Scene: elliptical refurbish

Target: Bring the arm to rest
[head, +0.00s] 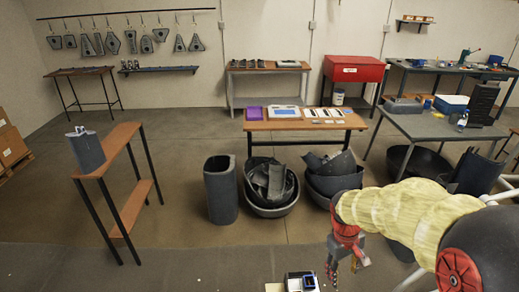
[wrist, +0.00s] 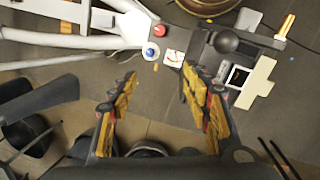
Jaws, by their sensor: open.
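My arm (head: 410,215), in a pale yellow cover with a red wrist section, reaches in from the right of the head view. My gripper (head: 345,275) hangs downward near the bottom edge of that view. In the wrist view my gripper (wrist: 160,95) shows two yellow-padded fingers spread wide, with nothing between them. Beyond the fingertips is an elliptical machine's console with a red button (wrist: 159,30), a blue button (wrist: 150,51) and a small gauge (wrist: 173,57). The gripper appears apart from the console.
A wooden-topped table (head: 262,126) with papers and a purple item stands ahead. Black tubs (head: 268,208) of dark parts and a dark cylindrical bin (head: 221,190) stand before it. A narrow wooden bench (head: 122,150) is at left. Grey floor (head: 170,220) between bench and bin is clear.

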